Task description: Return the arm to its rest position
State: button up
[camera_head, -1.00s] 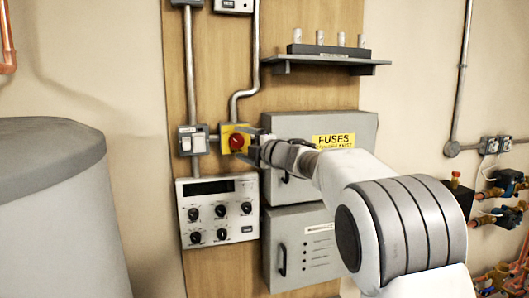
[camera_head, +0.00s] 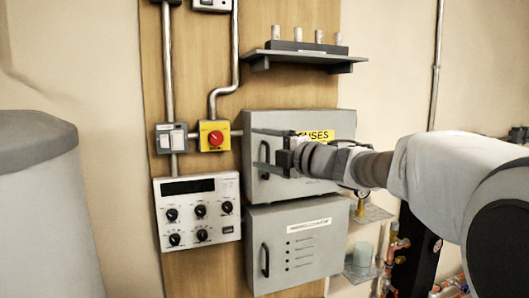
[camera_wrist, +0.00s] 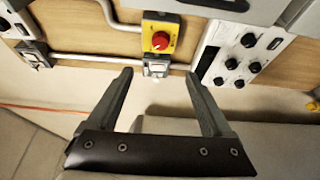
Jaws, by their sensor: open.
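My arm reaches in from the right in the head view, and my gripper (camera_head: 268,152) is in front of the grey fuse box (camera_head: 290,122). Its two fingers point left and are spread apart with nothing between them. In the wrist view my gripper (camera_wrist: 158,85) also shows open and empty. The red rotary switch on its yellow plate (camera_head: 214,136) is left of the fingertips and apart from them. It also shows in the wrist view (camera_wrist: 160,38), beyond the fingertips.
A control panel with knobs (camera_head: 198,212) hangs below the switch. A lower grey box (camera_head: 296,246) sits under the fuse box. A shelf (camera_head: 305,60) with several fuses juts out above. A grey-topped tank (camera_head: 40,200) stands at left. Copper pipes (camera_head: 450,284) are at lower right.

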jog(key=shift+d, duration=0.1)
jog(key=s+d+r+m+t+h, duration=0.2)
jog(key=d+m+t+h, duration=0.35)
jog(key=d+m, duration=0.4)
jog(key=s+d+f+m+g+h, duration=0.3)
jog(key=s+d+f+m+h, duration=0.4)
jog(key=d+m, duration=0.25)
jog(key=s+f+m+g, duration=0.4)
jog(key=s+f, duration=0.5)
jog(key=s, duration=0.3)
jog(key=s+d+f+m+g, duration=0.1)
jog(key=s+f+m+g, duration=0.3)
jog(key=s+f, duration=0.5)
jog(key=s+g+h, duration=0.1)
jog(key=s, duration=0.3)
jog(key=shift+d+f+m, duration=0.15)
jog(key=shift+d+m, duration=0.05)
jog(key=shift+m, duration=0.2)
jog(key=shift+s, duration=0.1)
